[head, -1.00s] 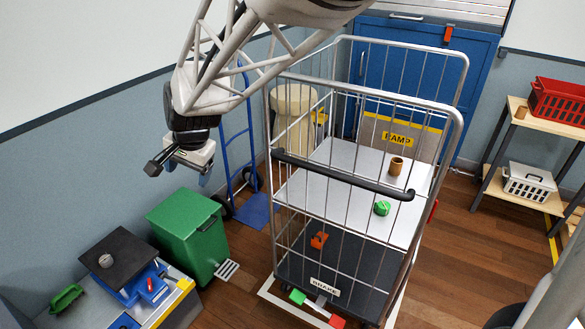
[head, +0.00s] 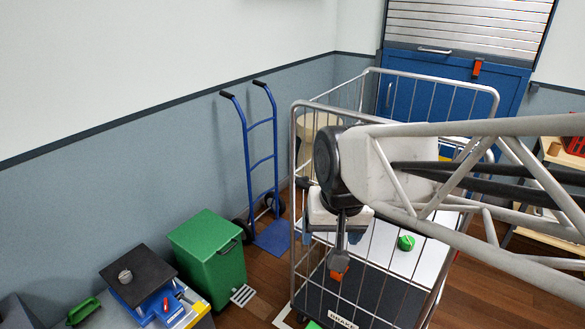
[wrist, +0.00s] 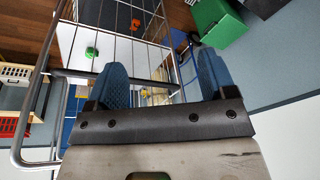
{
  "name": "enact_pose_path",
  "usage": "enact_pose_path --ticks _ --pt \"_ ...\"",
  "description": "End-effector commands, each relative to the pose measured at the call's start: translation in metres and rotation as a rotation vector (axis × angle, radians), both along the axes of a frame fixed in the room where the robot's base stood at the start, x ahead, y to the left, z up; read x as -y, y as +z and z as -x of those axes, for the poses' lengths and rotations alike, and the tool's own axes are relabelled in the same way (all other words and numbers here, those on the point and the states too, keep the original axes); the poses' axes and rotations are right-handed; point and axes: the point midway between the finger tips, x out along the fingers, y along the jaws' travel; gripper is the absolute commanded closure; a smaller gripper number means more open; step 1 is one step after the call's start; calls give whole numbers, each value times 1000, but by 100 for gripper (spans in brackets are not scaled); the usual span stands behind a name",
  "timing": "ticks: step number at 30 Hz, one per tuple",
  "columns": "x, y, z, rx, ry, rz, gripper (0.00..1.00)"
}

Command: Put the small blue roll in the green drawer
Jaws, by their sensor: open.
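I cannot make out a small blue roll or a green drawer in either view. A small green roll (head: 406,242) lies on the white shelf of the wire cage trolley (head: 330,113); it also shows in the wrist view (wrist: 90,52). An orange roll (head: 338,278) is lower in the trolley, partly hidden by my arm; it also shows in the wrist view (wrist: 135,25). My gripper (head: 332,238) hangs in front of the trolley's bars, pointing down. In the wrist view its blue fingers (wrist: 162,82) are apart with nothing between them.
A green bin (head: 208,250) stands left of the trolley, with a blue hand truck (head: 262,165) behind it. A bench with a black plate (head: 140,272) and blue vise (head: 160,305) is front left. Trolley bars and rails are close to my gripper.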

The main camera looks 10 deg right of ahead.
Motion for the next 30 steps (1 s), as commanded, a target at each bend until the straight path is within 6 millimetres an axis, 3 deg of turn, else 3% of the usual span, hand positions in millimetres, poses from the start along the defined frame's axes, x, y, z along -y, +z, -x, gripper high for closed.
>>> enact_pose_path --ticks 6,12,30 --pt "27 -5 44 2 62 56 23" --pt "37 -9 63 0 92 83 23" --pt "38 -10 65 -1 99 87 23"
